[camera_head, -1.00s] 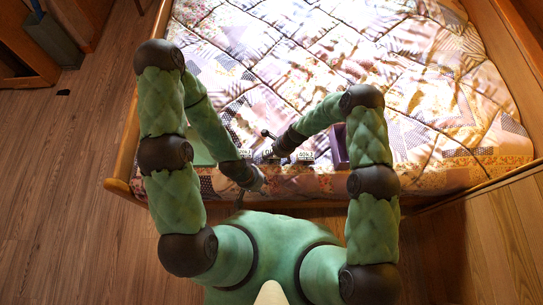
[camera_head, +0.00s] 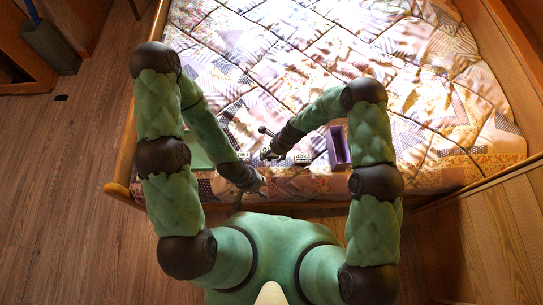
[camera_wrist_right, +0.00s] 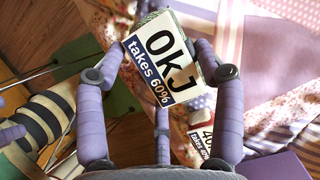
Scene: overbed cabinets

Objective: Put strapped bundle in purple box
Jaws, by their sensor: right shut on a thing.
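My right gripper (camera_wrist_right: 160,62) is shut on a small block-like bundle (camera_wrist_right: 162,55) with a white label reading "OKJ takes 60%". Its edges look greenish and speckled; I cannot make out a strap. In the head view my right gripper (camera_head: 268,153) is small and dark, at the bed's near edge. The purple box (camera_head: 338,146) stands on the bed to its right, open at the top. A corner of the box shows at the lower right of the wrist view (camera_wrist_right: 282,167). My left gripper (camera_head: 252,190) is lower, by the bed's front edge; its fingers are too small to read.
Another labelled item (camera_head: 303,157) lies between my right gripper and the box; its label shows in the wrist view (camera_wrist_right: 204,134). A flat green thing (camera_head: 200,153) lies left of my grippers. The quilted bed (camera_head: 290,50) is clear farther back.

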